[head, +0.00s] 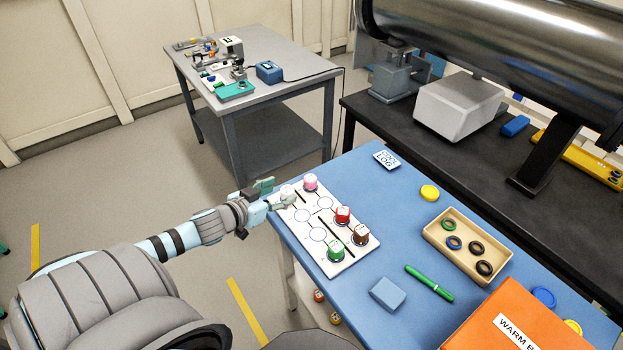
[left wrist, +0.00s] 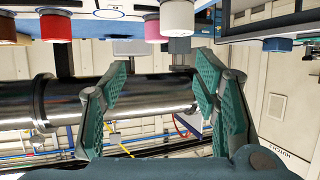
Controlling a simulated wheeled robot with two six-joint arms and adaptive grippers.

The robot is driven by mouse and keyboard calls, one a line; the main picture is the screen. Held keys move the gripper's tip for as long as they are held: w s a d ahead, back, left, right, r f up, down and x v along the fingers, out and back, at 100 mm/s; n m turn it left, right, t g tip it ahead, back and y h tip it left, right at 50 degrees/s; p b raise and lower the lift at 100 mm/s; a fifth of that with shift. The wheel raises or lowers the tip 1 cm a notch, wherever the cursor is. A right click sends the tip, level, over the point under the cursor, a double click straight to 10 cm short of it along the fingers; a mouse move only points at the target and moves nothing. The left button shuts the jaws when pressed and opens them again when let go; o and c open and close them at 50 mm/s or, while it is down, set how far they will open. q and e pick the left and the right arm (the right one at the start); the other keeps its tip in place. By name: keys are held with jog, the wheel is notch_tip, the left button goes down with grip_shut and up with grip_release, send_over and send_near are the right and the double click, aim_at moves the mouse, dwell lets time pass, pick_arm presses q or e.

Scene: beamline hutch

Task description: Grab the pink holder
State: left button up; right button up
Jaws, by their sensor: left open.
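The pink holder (head: 310,183) stands upright at the far end of the white board (head: 303,215) on the blue table. In the left wrist view, which looks upside down, the pink holder (left wrist: 152,28) is at the top, next to a pale holder (left wrist: 177,18). The pale holder (head: 287,192) stands between the pink one and my left gripper (head: 274,194). My left gripper is open and empty at the table's left edge; its green-padded fingers (left wrist: 162,68) are spread below the holders in the left wrist picture. My right gripper is not in view.
Red (head: 342,215), brown (head: 361,235) and green (head: 336,250) holders stand on the same board. A tan tray (head: 433,234) with rings, a green pen (head: 429,284), a blue block (head: 388,294) and an orange box (head: 490,325) lie to the right. The table between board and tray is clear.

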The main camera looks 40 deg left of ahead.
pick_arm(q)
jog(key=b, duration=0.7)
send_near(308, 180)
jog(key=w+f, duration=0.2)
jog(key=w, duration=0.1)
jog(key=shift+a+f, duration=0.35)
jog(key=shift+w+d, duration=0.1)
jog(key=shift+w, duration=0.7)
jog(key=x, duration=0.1)
jog(key=b+x, duration=0.1)
jog(key=x, duration=0.1)
jog(key=b+x, duration=0.1)
jog(key=shift+w+d+r, duration=0.15)
jog(key=shift+w+d, duration=0.1)
jog(key=shift+w, duration=0.15)
jog(key=c, duration=1.3)
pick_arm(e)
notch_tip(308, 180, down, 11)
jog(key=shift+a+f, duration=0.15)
pick_arm(q)
jog(key=shift+r, duration=0.15)
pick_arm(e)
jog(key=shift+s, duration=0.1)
